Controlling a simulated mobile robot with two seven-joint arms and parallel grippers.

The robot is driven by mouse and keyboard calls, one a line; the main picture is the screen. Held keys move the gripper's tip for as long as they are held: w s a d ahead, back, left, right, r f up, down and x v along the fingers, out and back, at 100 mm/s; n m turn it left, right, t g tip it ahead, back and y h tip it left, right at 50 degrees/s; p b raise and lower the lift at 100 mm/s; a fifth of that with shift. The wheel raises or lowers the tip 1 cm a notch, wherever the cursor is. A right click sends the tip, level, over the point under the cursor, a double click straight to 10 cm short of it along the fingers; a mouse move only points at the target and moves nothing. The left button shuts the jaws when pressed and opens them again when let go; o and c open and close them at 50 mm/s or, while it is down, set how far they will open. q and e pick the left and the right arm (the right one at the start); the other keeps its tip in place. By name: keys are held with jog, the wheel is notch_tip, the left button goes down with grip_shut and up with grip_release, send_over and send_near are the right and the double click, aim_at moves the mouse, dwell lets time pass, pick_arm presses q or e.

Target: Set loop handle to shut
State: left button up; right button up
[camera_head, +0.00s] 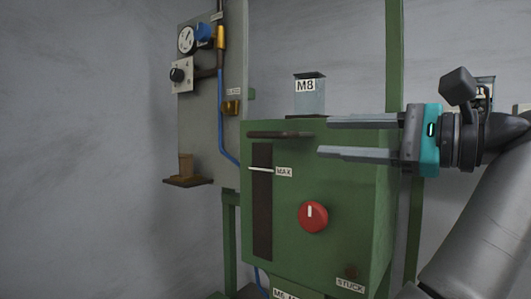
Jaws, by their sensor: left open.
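My left gripper (325,137) is open, with its two long grey fingers pointing left across the upper front of the green machine (340,205). Nothing is between the fingers. No part is readably labelled as the loop handle. On the grey panel (200,125) at the left, a brass-coloured fitting (231,107) sits under a small label too blurred to read. A yellow part (220,38) is on the pipe higher up, beside a blue knob (205,32). The gripper is well to the right of these. My right gripper is not in view.
The green machine carries a red knob (313,217), a dark slot with a MAX mark (284,171) and a STUCK label (350,285). A bin marked M8 (309,98) stands on top. A gauge (186,40) and black knob (177,74) are on the panel. A green post (394,55) rises behind.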

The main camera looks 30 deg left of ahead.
aim_at(276, 137)
pick_arm(q)
jog(key=a, duration=0.9)
jog(key=w+a+b, duration=0.1)
jog(key=a, duration=0.3)
jog(key=shift+a, duration=0.15)
jog(key=c, duration=0.7)
jog(key=shift+f, duration=0.15)
grip_shut()
